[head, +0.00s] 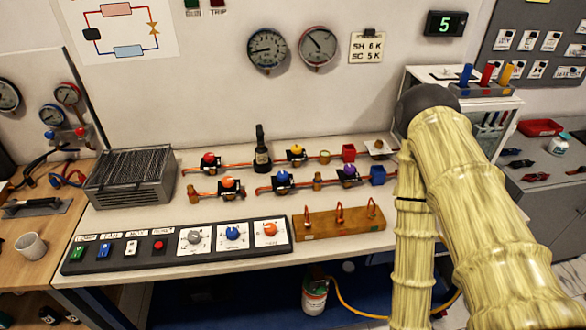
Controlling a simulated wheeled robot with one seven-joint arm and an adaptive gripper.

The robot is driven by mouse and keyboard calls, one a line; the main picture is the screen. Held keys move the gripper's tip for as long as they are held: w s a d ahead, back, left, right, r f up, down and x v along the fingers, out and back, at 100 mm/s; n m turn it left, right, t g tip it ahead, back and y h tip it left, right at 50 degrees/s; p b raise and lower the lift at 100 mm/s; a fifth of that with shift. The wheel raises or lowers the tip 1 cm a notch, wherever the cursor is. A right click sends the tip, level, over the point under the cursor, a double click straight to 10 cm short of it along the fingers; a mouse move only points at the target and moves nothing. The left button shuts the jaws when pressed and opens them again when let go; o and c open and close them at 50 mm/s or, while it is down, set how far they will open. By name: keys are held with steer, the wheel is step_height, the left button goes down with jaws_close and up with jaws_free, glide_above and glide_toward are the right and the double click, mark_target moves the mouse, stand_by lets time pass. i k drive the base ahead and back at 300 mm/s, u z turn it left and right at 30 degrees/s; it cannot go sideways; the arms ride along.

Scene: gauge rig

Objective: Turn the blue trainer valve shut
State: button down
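The blue trainer valve (282,179) is a small blue-topped valve on a black block. It sits in the front copper pipe run on the white bench (170,215), left of a purple-topped valve (348,172). It is too small to tell how far its knob is turned. My arm fills the right side of the head view, over the bench's right end. My gripper does not show, and nothing is seen touching the blue valve.
Red (208,159), yellow (297,150) and orange (228,183) valves stand close by. A dark bottle-shaped object (262,150) rises just behind. In front are a knob panel (130,252) and a wooden block with copper hooks (320,232). A finned unit (128,178) stands left.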

mark_target(283, 176)
steer(key=u, duration=2)
steer(key=k, duration=0.75)
steer(key=z, duration=1.2)
steer(key=i, duration=0.5)
steer(key=u, duration=0.05)
